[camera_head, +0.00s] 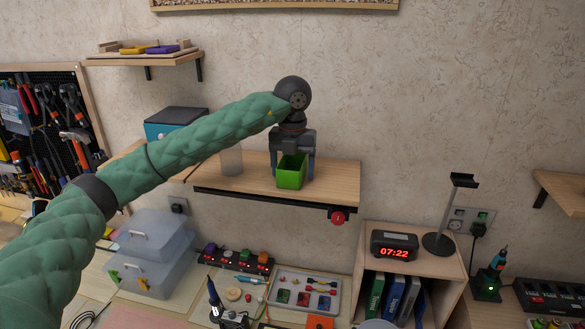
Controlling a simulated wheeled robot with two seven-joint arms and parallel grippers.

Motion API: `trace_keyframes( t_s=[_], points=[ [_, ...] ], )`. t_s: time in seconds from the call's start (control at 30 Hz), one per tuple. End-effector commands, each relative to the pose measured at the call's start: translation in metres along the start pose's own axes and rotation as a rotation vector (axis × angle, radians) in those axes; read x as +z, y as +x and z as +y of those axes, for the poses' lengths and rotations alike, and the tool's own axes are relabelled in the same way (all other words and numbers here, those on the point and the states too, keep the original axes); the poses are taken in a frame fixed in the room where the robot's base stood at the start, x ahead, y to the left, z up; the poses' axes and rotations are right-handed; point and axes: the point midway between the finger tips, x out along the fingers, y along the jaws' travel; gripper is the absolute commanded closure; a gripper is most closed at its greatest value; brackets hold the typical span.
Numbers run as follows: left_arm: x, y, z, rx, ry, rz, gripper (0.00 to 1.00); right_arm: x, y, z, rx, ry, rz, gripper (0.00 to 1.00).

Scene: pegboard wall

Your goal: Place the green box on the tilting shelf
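The green box (290,174) is a small open-topped bin, upright at the middle of the wooden shelf (235,184). My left gripper (292,166) points down at it from above, with one finger along each side. The fingers lie close to the box's side walls, but I cannot tell whether they press on it. I cannot tell whether the box's base touches the shelf. The shelf has a dark rail under its front edge and a red knob (338,217) at the right. My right gripper is not in view.
A clear cup (231,160) and a teal-and-black box (175,122) stand left of the green box. The shelf's right part is bare. Below are clear storage bins (150,252), a parts tray (304,293) and a clock (394,245) on a cubby.

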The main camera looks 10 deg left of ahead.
Motion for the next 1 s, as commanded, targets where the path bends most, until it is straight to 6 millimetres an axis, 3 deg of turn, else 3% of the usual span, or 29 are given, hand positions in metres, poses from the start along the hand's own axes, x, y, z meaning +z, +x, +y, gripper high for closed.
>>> trace_keyframes(
  t_s=[0.43, 0.57, 0.7, 1.0],
  points=[
    [0.000, -0.004, 0.000, 0.000, 0.000, 0.000, 0.22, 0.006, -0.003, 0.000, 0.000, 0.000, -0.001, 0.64],
    [0.001, -0.012, -0.001, -0.002, 0.001, -0.002, 0.22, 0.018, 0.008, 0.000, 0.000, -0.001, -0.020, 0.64],
    [0.000, -0.030, -0.001, -0.002, 0.001, -0.003, 0.22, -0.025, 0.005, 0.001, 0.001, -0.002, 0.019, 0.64],
    [0.001, -0.074, 0.000, 0.000, -0.001, -0.003, 0.22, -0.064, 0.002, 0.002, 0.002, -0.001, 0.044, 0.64]
  ],
)
